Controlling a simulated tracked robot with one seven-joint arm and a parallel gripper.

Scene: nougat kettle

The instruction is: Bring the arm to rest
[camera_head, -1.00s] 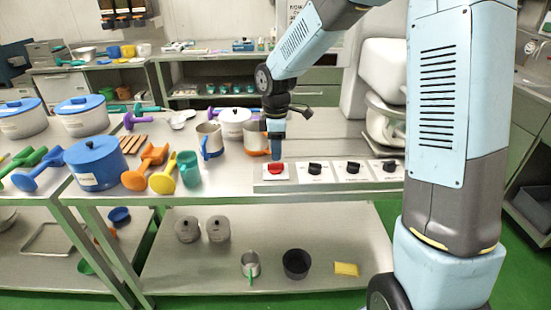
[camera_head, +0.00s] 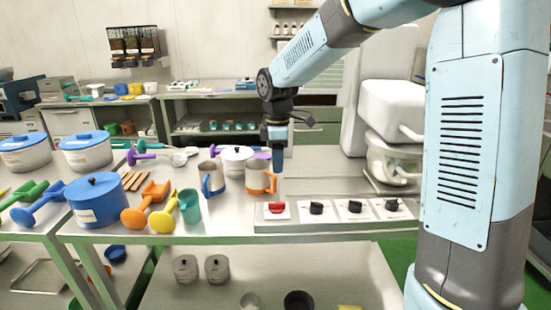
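My arm reaches in from the right and bends down over the metal table (camera_head: 330,173). My gripper (camera_head: 278,166) points down, just above and behind the red knob (camera_head: 277,208) on the control panel (camera_head: 315,226). A small gap shows between the fingertips and the knob. The fingers appear as one narrow blue shape, and I cannot tell whether they are apart. Nothing is seen held. A metal mug with an orange handle (camera_head: 258,180) stands just left of the fingers, and I cannot tell if they touch.
Black knobs (camera_head: 316,208) line the panel to the right. A large mixer (camera_head: 392,110) stands behind right. The table's middle right is mostly clear.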

